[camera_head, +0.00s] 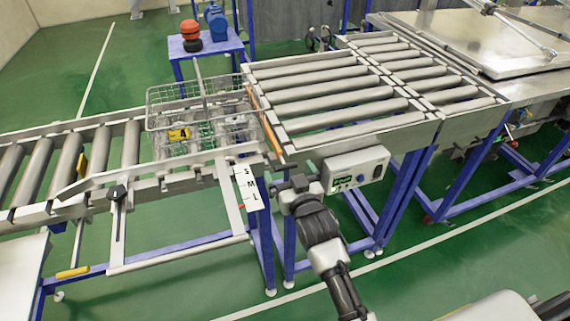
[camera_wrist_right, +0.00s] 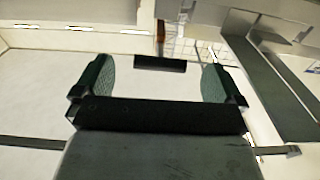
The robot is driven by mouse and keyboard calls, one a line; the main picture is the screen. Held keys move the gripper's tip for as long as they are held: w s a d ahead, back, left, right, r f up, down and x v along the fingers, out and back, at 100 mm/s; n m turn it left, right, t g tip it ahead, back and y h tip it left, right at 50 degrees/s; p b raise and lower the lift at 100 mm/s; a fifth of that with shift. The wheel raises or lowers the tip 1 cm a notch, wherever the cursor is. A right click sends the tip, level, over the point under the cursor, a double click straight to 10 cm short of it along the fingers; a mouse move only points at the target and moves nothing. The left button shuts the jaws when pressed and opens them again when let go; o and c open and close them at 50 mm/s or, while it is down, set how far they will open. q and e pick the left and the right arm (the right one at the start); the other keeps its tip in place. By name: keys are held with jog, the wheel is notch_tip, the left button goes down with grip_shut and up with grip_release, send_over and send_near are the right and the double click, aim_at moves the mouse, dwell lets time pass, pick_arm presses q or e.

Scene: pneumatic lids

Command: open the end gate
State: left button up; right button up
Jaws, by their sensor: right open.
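An upright gate-like bar with an orange edge (camera_head: 263,122) stands across the conveyor, between the wire basket (camera_head: 200,108) and the wider roller section; I take it for the end gate, and it looks raised. My right gripper (camera_head: 291,172) is in front of the conveyor frame, below this bar and left of the control box (camera_head: 356,170). In the right wrist view its green fingers (camera_wrist_right: 158,78) are wide apart, with nothing held. A short dark bar (camera_wrist_right: 160,64) shows between and beyond the fingers; I cannot tell whether it is a handle. My left gripper is out of view.
The basket holds bottles and a yellow tag marked 4. A white S-M-L scale (camera_head: 249,188) hangs beside my right gripper. Blue legs (camera_head: 264,250) stand below. A small blue table (camera_head: 206,48) is behind. The green floor in front is clear.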

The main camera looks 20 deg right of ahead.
jog(key=shift+w, duration=1.4)
jog(key=shift+c, duration=0.5)
